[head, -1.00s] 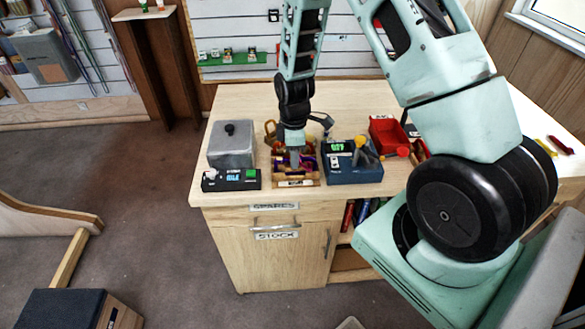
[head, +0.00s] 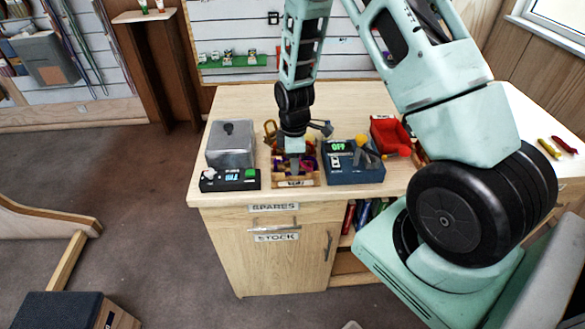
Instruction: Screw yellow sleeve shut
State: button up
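My gripper (head: 294,166) points down into a small wooden tray (head: 296,184) at the front edge of the workbench. The tray holds several small red, purple and orange-yellow items, too small to tell apart. I cannot make out a yellow sleeve for certain among them. The fingertips are low among the tray's contents and partly hidden, so I cannot tell whether they are open or shut on something.
Left of the tray are a grey metal box (head: 231,145) and a black device (head: 230,180). Right of it are a blue-grey device (head: 355,172) with a green display and a yellow knob (head: 361,141), then a red bin (head: 388,134). The workbench (head: 245,103) is clear behind them.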

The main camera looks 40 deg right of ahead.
jog(key=shift+s+a, duration=0.65)
jog(key=shift+s, duration=0.3)
dwell(0.3)
jog(key=shift+r+p, duration=1.05)
jog(key=shift+r, duration=0.35)
jog(key=shift+w+d, duration=0.7)
jog(key=shift+w, duration=0.35)
jog(key=shift+f, duration=0.2)
